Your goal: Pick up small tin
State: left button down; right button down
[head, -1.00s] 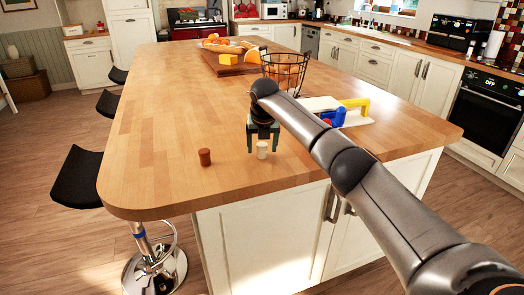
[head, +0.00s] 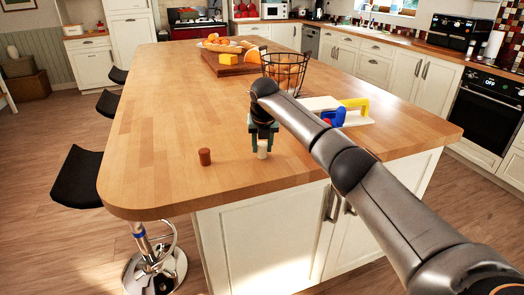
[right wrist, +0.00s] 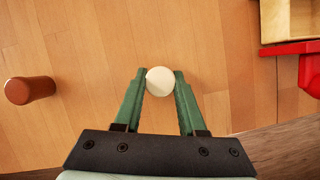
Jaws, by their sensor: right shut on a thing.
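A small cream-white cylinder (head: 262,149), which I take to be the small tin, stands upright on the wooden island top near its front edge. In the right wrist view its round top (right wrist: 160,81) sits between the fingertips. My right gripper (head: 262,142) points down over it, with its two green fingers (right wrist: 160,88) shut on its sides. The lower part of the cylinder shows below the fingers. My left gripper is not in view.
A brown-red cylinder (head: 204,157) stands to the left, also in the right wrist view (right wrist: 30,90). A white board with blue and yellow items (head: 352,108), a wire basket (head: 284,72) and a wooden board with food (head: 232,66) lie farther back. The left of the island top (head: 160,120) is clear.

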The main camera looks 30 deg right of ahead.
aim_at(262, 142)
jog(key=shift+r, duration=0.15)
jog(key=shift+r, duration=0.2)
notch_tip(262, 142, up, 2)
jog(key=shift+r, duration=0.2)
jog(key=s+a+r+b, duration=0.2)
jog(key=s+a+r, duration=0.5)
jog(key=s+r, duration=0.3)
jog(key=shift+s+a, duration=0.25)
jog(key=shift+s, duration=0.65)
jog(key=shift+d, duration=0.1)
